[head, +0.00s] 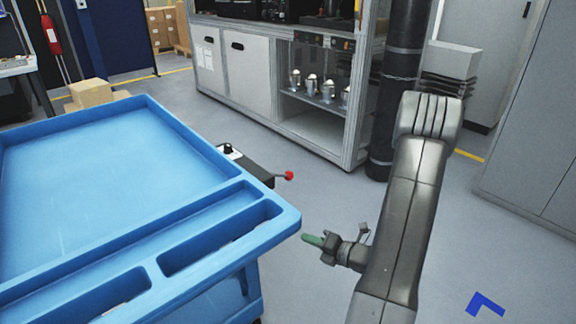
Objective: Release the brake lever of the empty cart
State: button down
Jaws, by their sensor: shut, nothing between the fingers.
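A blue cart (180,124) fills the left side of the head view, and its top tray is empty. A dark box with a short lever ending in a red ball knob (288,175) shows at the cart's far right side. Part of this box is hidden behind the cart's rim. My gripper (313,239), with green fingertips, is shut and empty. It points left, just off the cart's near right corner, apart from the red knob and nearer to me than it.
A grey machine cabinet (250,75) with metal parts on an open shelf stands behind the cart. A black column (393,90) stands at its right. Cardboard boxes (92,92) show beyond the cart. Grey floor is clear between cart and cabinet, and a blue mark (484,303) lies at lower right.

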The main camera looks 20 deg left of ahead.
aim_at(288, 175)
jog(key=i+l+u, duration=0.25)
jog(key=i, duration=0.2)
jog(key=i+l+u, duration=0.15)
jog(key=i+u, duration=0.15)
jog(key=i, duration=0.1)
